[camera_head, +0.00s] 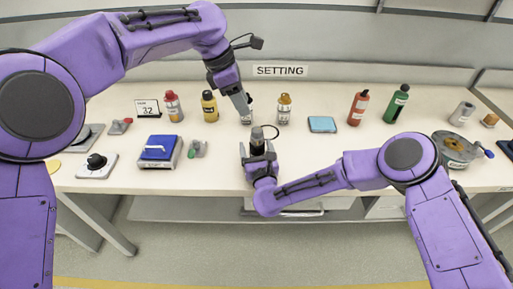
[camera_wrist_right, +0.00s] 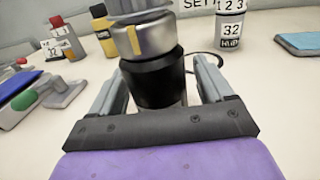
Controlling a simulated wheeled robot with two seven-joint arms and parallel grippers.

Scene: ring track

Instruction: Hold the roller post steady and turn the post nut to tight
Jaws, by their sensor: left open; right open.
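The roller post (camera_wrist_right: 152,84) is a black upright cylinder. In the right wrist view it stands between the two grey fingers of my right gripper (camera_wrist_right: 158,88), which is open, with a finger on each side. A silver collar with a yellow mark, seemingly the post nut (camera_wrist_right: 146,38), sits above the black part; its top is cut off by the frame.
Several bottles, including a yellow one (camera_head: 209,106) and an orange-capped one (camera_head: 284,108), line the back of the bench. A blue box (camera_head: 160,151) stands left, a blue pad (camera_head: 322,124) right, and a round device (camera_head: 456,150) far right.

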